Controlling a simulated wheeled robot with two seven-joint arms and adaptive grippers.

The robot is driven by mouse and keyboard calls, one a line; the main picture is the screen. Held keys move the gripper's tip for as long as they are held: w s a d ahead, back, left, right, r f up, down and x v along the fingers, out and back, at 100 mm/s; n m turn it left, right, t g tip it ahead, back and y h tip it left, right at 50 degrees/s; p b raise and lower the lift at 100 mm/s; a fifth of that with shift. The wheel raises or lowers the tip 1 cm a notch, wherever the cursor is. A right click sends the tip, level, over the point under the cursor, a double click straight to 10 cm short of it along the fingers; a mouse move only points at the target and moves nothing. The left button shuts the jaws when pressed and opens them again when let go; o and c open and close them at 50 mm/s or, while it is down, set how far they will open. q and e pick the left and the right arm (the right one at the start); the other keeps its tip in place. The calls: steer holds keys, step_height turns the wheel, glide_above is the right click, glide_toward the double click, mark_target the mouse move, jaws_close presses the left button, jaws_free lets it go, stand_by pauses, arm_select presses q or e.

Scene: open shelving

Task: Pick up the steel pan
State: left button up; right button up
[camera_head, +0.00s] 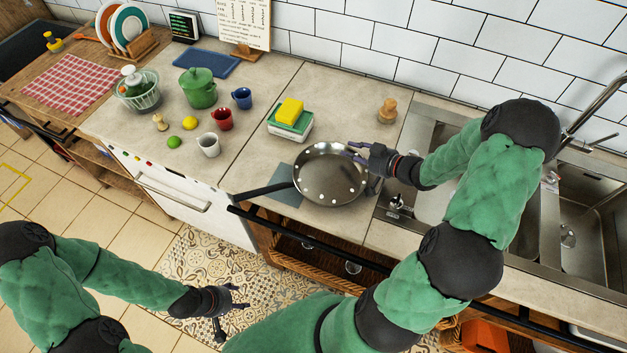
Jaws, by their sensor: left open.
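The steel pan (330,178) sits on the counter in the head view, left of the sink, with its black handle (262,191) pointing left toward the counter's front edge. Its inside looks empty. My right gripper (352,152) is at the pan's upper right rim, its fingers pointing left and overlapping the rim in the picture. I cannot tell whether the fingers touch the rim or how far they are apart. My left gripper (238,302) is open and empty, low in front of the counter, over the patterned floor and well apart from the pan.
A grey-blue mat (284,196) lies partly under the pan handle. A white container with green and yellow sponges (290,112) stands behind the pan. A wooden object (387,110) stands behind right. Cups (208,145) and a green pot (198,88) stand left. The sink (525,215) is right.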

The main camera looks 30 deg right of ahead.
jaws_close()
